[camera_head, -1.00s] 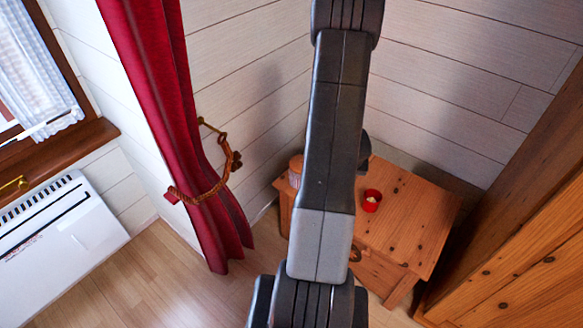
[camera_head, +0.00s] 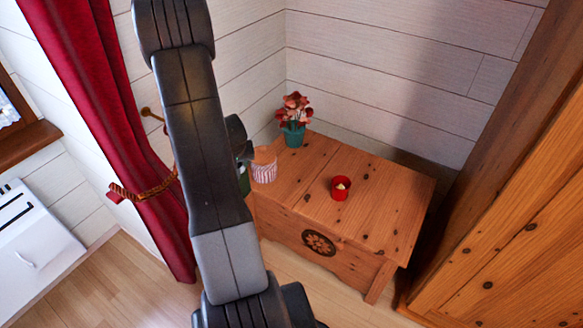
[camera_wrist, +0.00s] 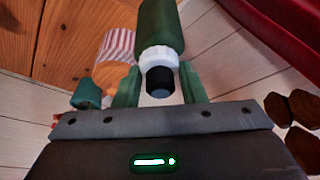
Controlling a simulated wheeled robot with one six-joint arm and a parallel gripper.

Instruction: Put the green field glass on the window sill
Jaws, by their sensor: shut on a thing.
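The green field glass (camera_wrist: 162,28) has a white collar and a dark end. In the wrist view it sits between the fingers of my gripper (camera_wrist: 160,86), which is shut on it. The brown wooden window sill (camera_head: 28,143) shows at the left edge, only partly in frame, well away from the field glass.
A wooden chest (camera_head: 380,215) stands in the corner with a red candle cup (camera_head: 341,188), a striped cup (camera_head: 264,166) and a potted flower (camera_head: 294,122). A red curtain (camera_head: 95,100) hangs between chest and sill. A white heater (camera_head: 35,240) is below the sill.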

